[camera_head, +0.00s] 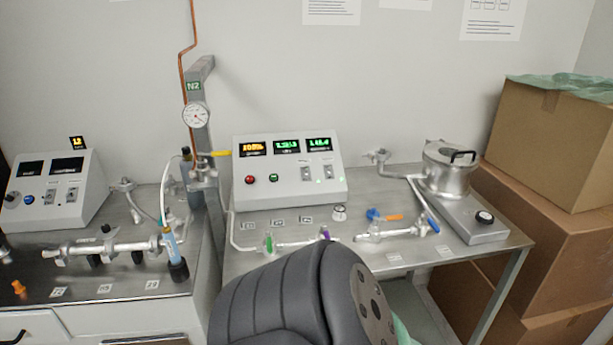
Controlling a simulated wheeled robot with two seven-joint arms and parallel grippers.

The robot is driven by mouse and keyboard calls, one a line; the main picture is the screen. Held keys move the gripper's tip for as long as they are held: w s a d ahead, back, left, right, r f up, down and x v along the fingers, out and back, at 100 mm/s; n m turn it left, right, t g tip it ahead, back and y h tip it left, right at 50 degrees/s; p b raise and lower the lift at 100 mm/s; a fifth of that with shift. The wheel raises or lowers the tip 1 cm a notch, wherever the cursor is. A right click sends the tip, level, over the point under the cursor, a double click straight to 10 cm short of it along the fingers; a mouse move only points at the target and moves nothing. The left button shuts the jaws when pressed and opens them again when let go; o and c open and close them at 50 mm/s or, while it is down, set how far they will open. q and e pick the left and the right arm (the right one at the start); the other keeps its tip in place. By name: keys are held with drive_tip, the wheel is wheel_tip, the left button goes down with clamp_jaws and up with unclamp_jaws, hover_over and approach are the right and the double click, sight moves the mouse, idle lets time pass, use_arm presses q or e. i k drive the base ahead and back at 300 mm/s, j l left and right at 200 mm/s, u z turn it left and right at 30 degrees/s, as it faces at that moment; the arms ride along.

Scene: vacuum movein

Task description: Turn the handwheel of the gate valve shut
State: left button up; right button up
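On the right of the steel table, a flat grey metal body (461,213) extends toward the front from under a lidded metal chamber (446,176). A black round knob (485,217) with a pale centre sits on its front end. It looks like the handwheel of the gate valve, but it is small, and I cannot tell whether it is open or shut. Neither of my grippers shows in the head view, and nothing is seen touching the knob.
Stacked cardboard boxes (553,145) stand right of the table (516,238). A dark ribbed shape hides the table's front middle. Another bench (118,271) stands left.

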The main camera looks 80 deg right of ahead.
sight(484, 217)
drive_tip(key=z, duration=3.7)
